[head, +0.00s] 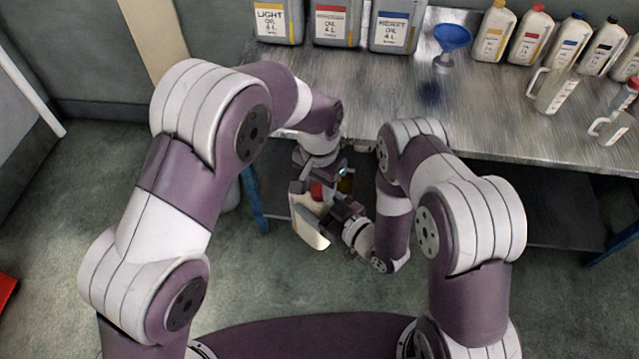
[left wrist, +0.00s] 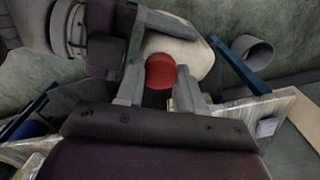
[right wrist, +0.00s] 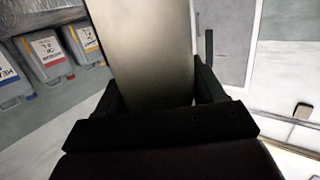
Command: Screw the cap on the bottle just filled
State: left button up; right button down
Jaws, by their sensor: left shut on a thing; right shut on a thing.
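The cream bottle (head: 309,222) is held in the air in front of the table by my right gripper (head: 338,212). Its pale body fills the space between the fingers in the right wrist view (right wrist: 150,55), and part of it shows in the left wrist view (left wrist: 196,52). My left gripper (head: 316,178) is above the bottle's top end, with its fingers on either side of the red cap (left wrist: 161,71). The cap also shows in the head view (head: 317,190). It lines up with the bottle's top; the neck is hidden, so I cannot tell how far it is seated.
The metal table (head: 480,110) stands ahead. It bears large oil cans (head: 332,25), a blue funnel (head: 452,38), several capped bottles (head: 530,35) and clear jugs (head: 556,92) at the right. A blue table leg (head: 254,200) is left of the bottle. The floor (head: 70,230) at left is free.

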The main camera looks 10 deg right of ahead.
pick_arm(q)
jog(key=m, duration=0.3)
jog(key=shift+m, duration=0.4)
jog(key=m, duration=0.4)
jog(key=o, duration=1.2)
jog(key=shift+o, duration=0.2)
notch_tip(320, 180, up, 8)
jog(key=shift+f, duration=0.25)
